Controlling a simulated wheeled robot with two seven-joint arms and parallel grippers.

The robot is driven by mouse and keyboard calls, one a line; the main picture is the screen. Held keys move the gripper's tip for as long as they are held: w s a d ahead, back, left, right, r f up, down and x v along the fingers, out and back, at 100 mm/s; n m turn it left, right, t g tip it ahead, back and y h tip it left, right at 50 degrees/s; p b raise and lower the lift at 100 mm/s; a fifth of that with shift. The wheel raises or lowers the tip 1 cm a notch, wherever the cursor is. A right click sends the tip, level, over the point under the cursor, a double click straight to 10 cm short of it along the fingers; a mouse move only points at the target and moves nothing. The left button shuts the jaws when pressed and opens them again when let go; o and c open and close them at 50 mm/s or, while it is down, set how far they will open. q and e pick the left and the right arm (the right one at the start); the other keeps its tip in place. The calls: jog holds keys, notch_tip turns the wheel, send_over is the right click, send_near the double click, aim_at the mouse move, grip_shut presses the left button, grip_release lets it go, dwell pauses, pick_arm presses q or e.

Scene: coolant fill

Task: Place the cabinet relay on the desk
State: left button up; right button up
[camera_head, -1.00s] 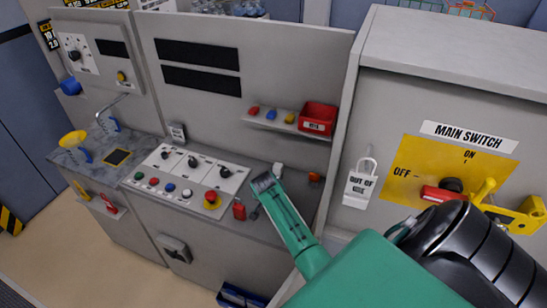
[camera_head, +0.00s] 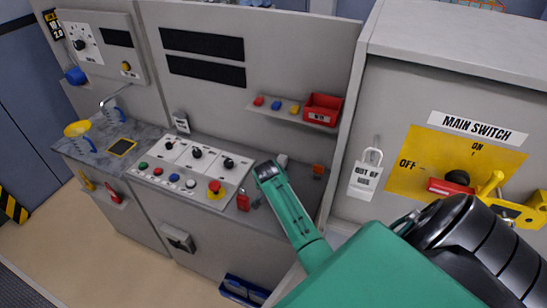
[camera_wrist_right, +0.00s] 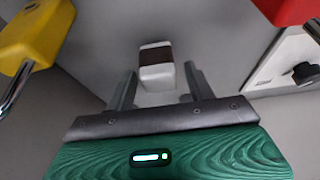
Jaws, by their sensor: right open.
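A small white block with a dark brown band (camera_wrist_right: 156,66), which looks like the relay, lies ahead of my right gripper (camera_wrist_right: 161,70) in the right wrist view. The gripper is open, with a visible gap between the block and each finger. Whether the fingers reach around the block is unclear. My left gripper is not in view.
A control panel (camera_head: 190,168) with knobs and buttons is left of the gripper. A shelf with a red bin (camera_head: 322,108) is above. The main switch cabinet (camera_head: 440,40) stands at right.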

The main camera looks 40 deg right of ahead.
jog(key=b+v, duration=0.3)
jog(key=v, duration=0.7)
